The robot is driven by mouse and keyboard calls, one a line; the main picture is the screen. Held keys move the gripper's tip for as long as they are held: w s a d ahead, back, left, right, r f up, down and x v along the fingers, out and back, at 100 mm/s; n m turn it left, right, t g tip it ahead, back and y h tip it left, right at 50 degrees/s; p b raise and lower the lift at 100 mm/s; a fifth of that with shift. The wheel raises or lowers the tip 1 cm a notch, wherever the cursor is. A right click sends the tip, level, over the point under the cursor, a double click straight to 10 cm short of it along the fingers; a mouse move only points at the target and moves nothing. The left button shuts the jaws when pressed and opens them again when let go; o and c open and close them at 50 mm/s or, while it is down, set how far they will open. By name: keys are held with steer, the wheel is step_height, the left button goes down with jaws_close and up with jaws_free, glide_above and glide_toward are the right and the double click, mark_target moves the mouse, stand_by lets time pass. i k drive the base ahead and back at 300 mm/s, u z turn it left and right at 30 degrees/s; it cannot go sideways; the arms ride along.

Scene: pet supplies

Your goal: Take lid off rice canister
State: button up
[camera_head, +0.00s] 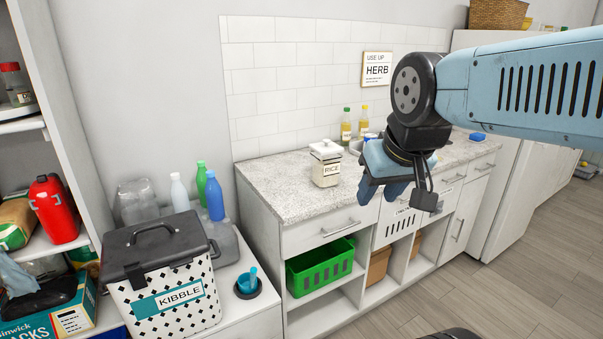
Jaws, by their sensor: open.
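The rice canister (326,170) is a small white square jar with a label reading RICE. It stands upright near the front edge of the speckled countertop (270,185). Its white lid (325,149) sits on top, with a small raised knob. My gripper (397,190) is blue and hangs at the end of my arm to the right of the canister, apart from it. Its fingers point down and are open, with nothing seen between them. The gripper covers part of the counter edge and drawer fronts behind it.
Two bottles (346,127) stand at the back of the counter. A KIBBLE bin (165,275) with a dark handled lid, spray-like bottles (214,195) and a bowl (248,289) are on the lower left cabinet. A green basket (320,265) sits below the counter. Counter space left of the canister is clear.

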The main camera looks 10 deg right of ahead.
mark_target(326, 147)
steer(key=k, duration=0.3)
steer(key=z, duration=0.2)
steer(key=i, duration=0.55)
steer(key=u, duration=0.2)
steer(key=k, duration=0.55)
steer(key=z, duration=0.3)
steer(key=i, duration=1.15)
steer(key=z, duration=0.25)
